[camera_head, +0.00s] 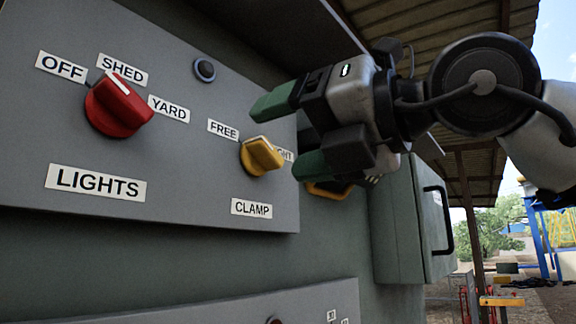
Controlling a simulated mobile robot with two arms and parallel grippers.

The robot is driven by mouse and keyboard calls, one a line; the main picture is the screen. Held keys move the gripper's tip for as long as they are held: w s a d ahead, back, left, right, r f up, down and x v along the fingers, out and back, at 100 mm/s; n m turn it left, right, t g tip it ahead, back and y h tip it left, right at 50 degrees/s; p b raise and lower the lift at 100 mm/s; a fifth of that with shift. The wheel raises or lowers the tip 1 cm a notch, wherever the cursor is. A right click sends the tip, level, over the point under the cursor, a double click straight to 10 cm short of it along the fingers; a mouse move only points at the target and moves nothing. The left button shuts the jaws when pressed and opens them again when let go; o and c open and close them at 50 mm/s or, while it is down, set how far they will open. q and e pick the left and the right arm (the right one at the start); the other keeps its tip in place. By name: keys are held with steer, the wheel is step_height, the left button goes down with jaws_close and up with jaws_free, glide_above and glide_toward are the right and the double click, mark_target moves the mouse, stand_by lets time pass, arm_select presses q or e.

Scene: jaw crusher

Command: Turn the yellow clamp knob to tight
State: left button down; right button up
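The yellow clamp knob (262,155) sits on a grey panel, above the CLAMP label (251,208). Its raised grip slants, with the pale upper-left end towards the FREE label (223,129). The TIGHT label (285,154) is at its right, its first letters hidden behind the knob. My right gripper (291,134) comes in from the right with its green-tipped fingers spread apart and nothing between them. One fingertip is above the knob in the picture and the other to its lower right. Both look clear of the knob. My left gripper is not in view.
A red LIGHTS knob (119,105) with OFF, SHED and YARD labels is on the panel's left. A small dark round button (204,70) is near the top. A grey-green box with a black handle (412,220) stands at right. Another panel (250,309) lies below.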

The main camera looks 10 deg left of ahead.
arm_select(q)
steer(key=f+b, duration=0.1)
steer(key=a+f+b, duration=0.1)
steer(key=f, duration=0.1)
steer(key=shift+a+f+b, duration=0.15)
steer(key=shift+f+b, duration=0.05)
steer(key=shift+b, duration=0.1)
arm_select(e)
steer(key=s+d, duration=0.3)
steer(key=shift+d, duration=0.3)
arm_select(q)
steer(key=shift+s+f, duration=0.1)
arm_select(e)
steer(key=shift+f, duration=0.1)
arm_select(q)
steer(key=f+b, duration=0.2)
steer(key=b, duration=0.1)
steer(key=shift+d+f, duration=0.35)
arm_select(e)
steer(key=v, duration=1.1)
steer(key=shift+s, duration=0.1)
